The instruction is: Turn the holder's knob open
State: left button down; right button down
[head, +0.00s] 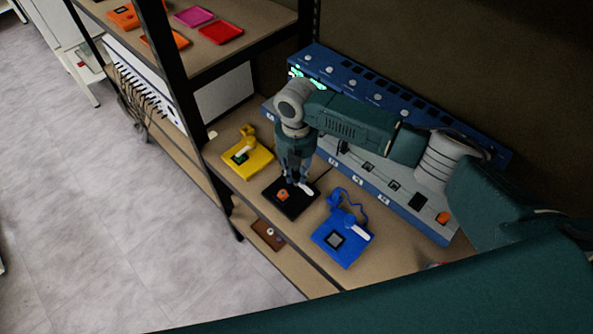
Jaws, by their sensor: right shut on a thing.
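A black holder (302,208) lies flat on the work shelf, between a yellow holder and a blue one. It has a small orange piece (282,196) on top and a white lever-like part (307,188) at its back right. My right gripper (297,181) points down at the back of the black holder. Its fingers are shut on a small part there, which looks like the holder's knob. The fingers and the small scale hide most of that part, so its turn angle cannot be read. My left gripper is not in view.
A yellow holder (257,163) stands to the left and a blue holder (342,248) to the right, both close by. A long blue device (415,210) with slots runs behind. A rack post (188,80) and an upper shelf (262,18) with colored trays are at the left.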

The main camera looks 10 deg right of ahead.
aim_at(296, 175)
jog(key=shift+s+a+n, duration=0.1)
jog(key=shift+n, duration=0.4)
jog(key=c, duration=1.5)
grip_release()
notch_tip(296, 175, up, 12)
